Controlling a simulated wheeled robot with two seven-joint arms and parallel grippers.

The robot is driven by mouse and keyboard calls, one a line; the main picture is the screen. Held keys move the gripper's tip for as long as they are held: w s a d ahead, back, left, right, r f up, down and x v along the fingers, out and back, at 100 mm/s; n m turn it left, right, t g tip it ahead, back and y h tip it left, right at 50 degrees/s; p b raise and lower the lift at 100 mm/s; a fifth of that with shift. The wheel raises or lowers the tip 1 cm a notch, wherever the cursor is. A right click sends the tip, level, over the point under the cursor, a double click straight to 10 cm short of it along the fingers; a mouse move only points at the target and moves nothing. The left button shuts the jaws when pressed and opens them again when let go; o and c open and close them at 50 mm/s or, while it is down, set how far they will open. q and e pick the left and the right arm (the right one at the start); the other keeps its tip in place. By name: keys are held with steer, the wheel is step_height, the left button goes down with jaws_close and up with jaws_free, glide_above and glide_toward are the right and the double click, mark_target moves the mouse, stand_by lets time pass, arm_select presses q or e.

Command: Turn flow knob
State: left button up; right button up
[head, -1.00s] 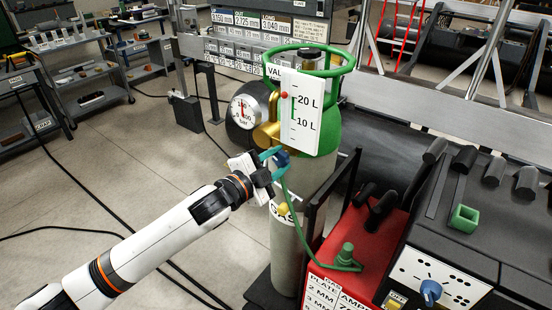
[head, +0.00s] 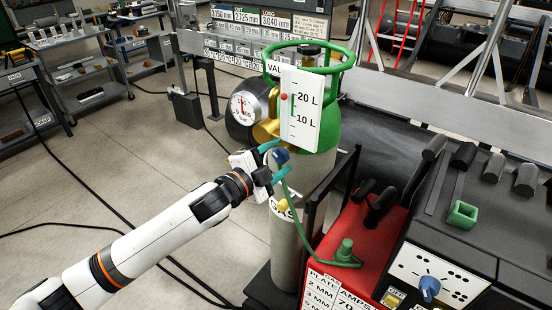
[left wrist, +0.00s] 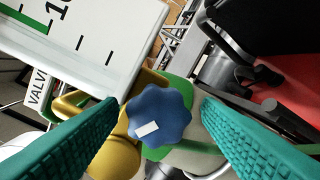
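The flow knob (left wrist: 158,120) is blue and lobed with a white mark on its face. In the head view the knob (head: 281,156) sits at the bottom of the white flow gauge (head: 301,110). My left gripper (head: 275,160) has teal fingers on either side of the knob. In the left wrist view the fingers (left wrist: 160,104) are open, with a gap between each finger and the knob. My right gripper is not in view.
The gauge is on a green-topped gas cylinder (head: 327,130), with a round pressure dial (head: 244,108) and brass fittings at its left. A green hose (head: 300,215) runs down to the red machine (head: 372,225). Open floor lies left of the cylinder.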

arm_select(q)
steer(key=b+v, duration=0.3)
steer(key=v, duration=0.9)
